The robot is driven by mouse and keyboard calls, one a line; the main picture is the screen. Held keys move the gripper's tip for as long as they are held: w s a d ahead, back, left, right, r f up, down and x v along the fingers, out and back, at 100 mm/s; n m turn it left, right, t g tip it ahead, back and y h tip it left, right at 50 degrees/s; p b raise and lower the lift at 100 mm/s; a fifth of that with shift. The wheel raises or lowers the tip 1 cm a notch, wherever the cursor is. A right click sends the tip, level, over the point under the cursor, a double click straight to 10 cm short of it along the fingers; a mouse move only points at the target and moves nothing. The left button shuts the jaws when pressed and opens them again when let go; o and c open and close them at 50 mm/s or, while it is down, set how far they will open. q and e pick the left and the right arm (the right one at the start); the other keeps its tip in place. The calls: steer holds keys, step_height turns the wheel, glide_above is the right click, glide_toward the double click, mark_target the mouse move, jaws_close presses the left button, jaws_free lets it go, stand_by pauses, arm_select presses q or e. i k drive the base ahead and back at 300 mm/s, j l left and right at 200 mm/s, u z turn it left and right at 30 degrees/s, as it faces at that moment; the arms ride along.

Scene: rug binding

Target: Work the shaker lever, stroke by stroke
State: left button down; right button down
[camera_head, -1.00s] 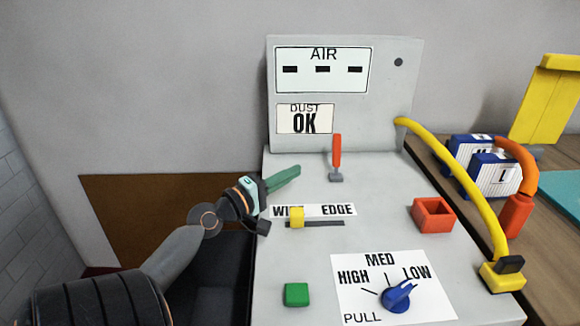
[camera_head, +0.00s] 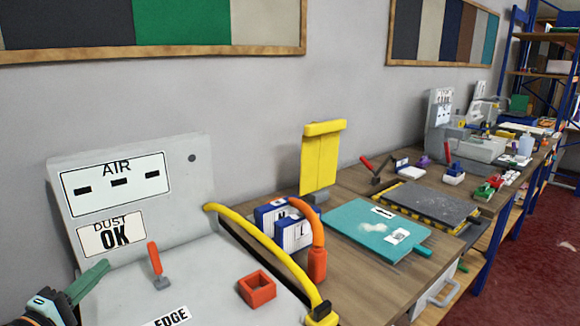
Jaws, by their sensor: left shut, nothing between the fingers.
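A red-handled lever (camera_head: 154,260) stands upright on the sloping top of the grey machine (camera_head: 190,224). A second red-handled lever (camera_head: 371,169) tilts up from the bench behind the dark slab; I cannot tell which of them is the shaker lever. My left gripper (camera_head: 92,280), with green fingers, is at the lower left, beside the first lever and apart from it. It is shut and empty. My right gripper is not in view.
A red open box (camera_head: 257,287) and a yellow hose (camera_head: 259,238) are on the machine's right side. Blue-and-white boxes (camera_head: 293,232), a yellow upright panel (camera_head: 320,160), a teal board (camera_head: 375,231) and a dark slab (camera_head: 428,203) with striped edges occupy the wooden bench.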

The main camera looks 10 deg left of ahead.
mark_target(151, 248)
steer(key=k+l, duration=0.2)
steer(key=l, duration=0.15)
steer(key=k+l, duration=0.45)
steer(key=l, duration=0.25)
